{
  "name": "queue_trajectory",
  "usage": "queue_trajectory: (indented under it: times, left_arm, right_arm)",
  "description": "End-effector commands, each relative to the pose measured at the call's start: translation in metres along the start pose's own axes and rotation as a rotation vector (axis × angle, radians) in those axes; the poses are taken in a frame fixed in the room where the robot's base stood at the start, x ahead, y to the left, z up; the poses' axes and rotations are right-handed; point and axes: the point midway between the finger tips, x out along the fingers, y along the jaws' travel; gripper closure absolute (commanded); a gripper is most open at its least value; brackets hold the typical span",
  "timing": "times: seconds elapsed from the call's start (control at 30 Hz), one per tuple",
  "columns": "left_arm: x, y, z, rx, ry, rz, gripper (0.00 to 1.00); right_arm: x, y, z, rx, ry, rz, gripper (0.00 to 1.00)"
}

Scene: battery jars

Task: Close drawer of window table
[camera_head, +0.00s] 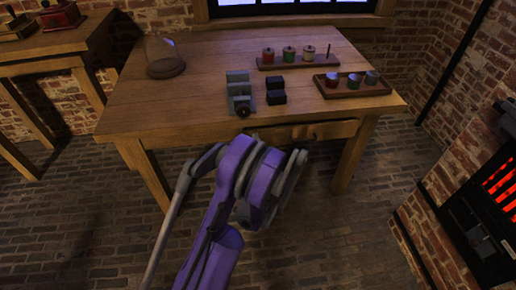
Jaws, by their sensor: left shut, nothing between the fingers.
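The wooden window table (210,95) stands in front of the window. Its drawer (335,130) is under the front edge, right of the middle. A dark strip shows along the drawer's top, and I cannot tell exactly how far it stands out. A small dark knob shows on its front. My left gripper (298,157) is shut and empty, just in front of and below the drawer. The purple arm hides part of the gripper, and I cannot tell whether it touches the drawer front. My right gripper is not in view.
On the tabletop are a glass dome (164,56), a grey device (240,92), black blocks (276,90), a spool rack (300,60) and a tray with jars (352,90). A side table (50,55) stands left. A glowing stove (480,220) stands right. Brick floor is clear between.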

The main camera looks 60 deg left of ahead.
Motion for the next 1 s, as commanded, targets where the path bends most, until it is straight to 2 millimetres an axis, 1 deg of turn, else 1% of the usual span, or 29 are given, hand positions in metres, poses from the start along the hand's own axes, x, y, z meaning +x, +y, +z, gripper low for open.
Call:
queue_trajectory:
  times: [0.1,0.47,0.57,0.7,0.8,1.0]
  left_arm:
    - [0.006,0.0,0.0,0.0,0.0,0.0,1.0]
    - [0.007,0.0,0.0,0.0,0.0,-0.001,1.0]
    - [0.016,0.0,0.0,0.0,0.0,0.001,1.0]
    - [0.039,0.0,0.0,0.001,0.0,0.002,1.0]
    - [0.053,0.0,0.0,0.001,0.0,0.002,1.0]
    - [0.056,0.0,0.001,0.002,-0.002,0.002,1.0]
  right_arm:
    - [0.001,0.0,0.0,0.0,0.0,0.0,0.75]
    - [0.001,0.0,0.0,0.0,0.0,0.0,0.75]
    - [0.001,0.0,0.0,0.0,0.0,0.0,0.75]
    - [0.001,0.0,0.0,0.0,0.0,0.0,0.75]
    - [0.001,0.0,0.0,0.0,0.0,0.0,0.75]
    - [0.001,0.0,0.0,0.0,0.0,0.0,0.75]
